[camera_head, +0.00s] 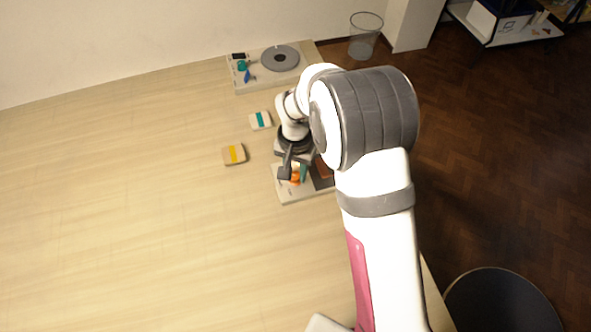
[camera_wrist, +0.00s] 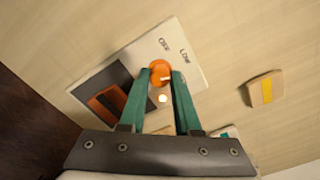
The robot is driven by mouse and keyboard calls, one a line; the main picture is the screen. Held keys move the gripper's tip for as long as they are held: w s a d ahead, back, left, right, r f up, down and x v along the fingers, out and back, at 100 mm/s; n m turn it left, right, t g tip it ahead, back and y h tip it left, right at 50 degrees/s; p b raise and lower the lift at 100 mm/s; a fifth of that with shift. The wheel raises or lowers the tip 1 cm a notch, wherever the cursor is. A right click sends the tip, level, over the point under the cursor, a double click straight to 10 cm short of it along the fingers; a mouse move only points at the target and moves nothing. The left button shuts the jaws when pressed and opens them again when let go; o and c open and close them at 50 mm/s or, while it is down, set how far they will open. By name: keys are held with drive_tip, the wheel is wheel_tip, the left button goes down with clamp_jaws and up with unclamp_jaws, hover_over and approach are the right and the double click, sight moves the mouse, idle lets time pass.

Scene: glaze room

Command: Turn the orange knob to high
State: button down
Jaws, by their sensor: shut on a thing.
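The orange knob (camera_wrist: 160,72) sits on a pale control panel (camera_wrist: 195,75) with a dark area and an orange-brown part beside it. The words OFF and LOW show on the panel near the knob; a high mark cannot be made out. My gripper (camera_wrist: 161,78) has its green fingers on either side of the knob and is shut on it. A small lit spot shows on the panel between the fingers. In the head view the knob (camera_head: 295,178) and panel (camera_head: 290,196) are partly hidden by my gripper (camera_head: 297,176) and arm.
A block with a yellow stripe (camera_head: 234,154) and one with a teal stripe (camera_head: 260,120) lie to the left. Another panel with a grey disc (camera_head: 279,58) and teal and blue knobs stands behind. A wire bin (camera_head: 365,36) is on the floor. The table's left side is clear.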

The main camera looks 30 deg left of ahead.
sight(295, 176)
drive_tip(key=m, duration=0.4)
drive_tip(key=shift+m, duration=1.8)
drive_tip(key=c, duration=0.6)
unclamp_jaws()
wheel_tip(295, 176, up, 16)
drive_tip(key=shift+f, duration=0.1)
